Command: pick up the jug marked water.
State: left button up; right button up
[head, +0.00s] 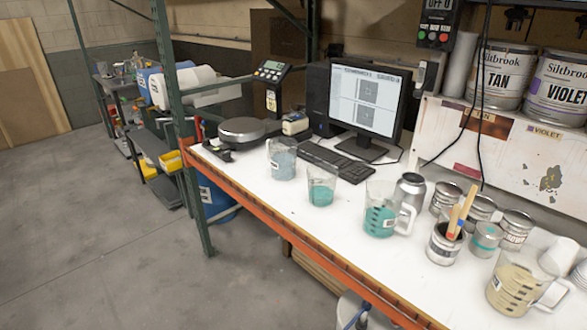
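Several clear jugs stand upright on the white bench top. The farthest jug (281,160) holds a pale blue-grey liquid and has a small white label. A second jug (321,187) and a third jug (381,212), with a handle at its right, hold teal liquid. A jug with beige contents (513,285) stands at the near right. The writing on the jug labels is too small to read, so I cannot tell for sure which is marked water. Neither of my grippers shows in the head view.
The bench (262,195) has an orange front beam and a green upright post (190,160) at its left. A scale (242,130), keyboard (335,160) and monitor (365,100) stand behind the jugs. A grey can (409,190) and several paint tins crowd the right.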

aim_at(281, 152)
jog(key=i+j+z, duration=0.1)
jog(key=z, duration=0.25)
jog(key=j+z, duration=0.1)
jog(key=z, duration=0.2)
jog(key=i+j+z, duration=0.1)
jog(key=z, duration=0.25)
jog(key=i+j+z, duration=0.2)
jog(key=j, duration=0.35)
jog(key=j+z, duration=0.25)
jog(key=j, duration=0.3)
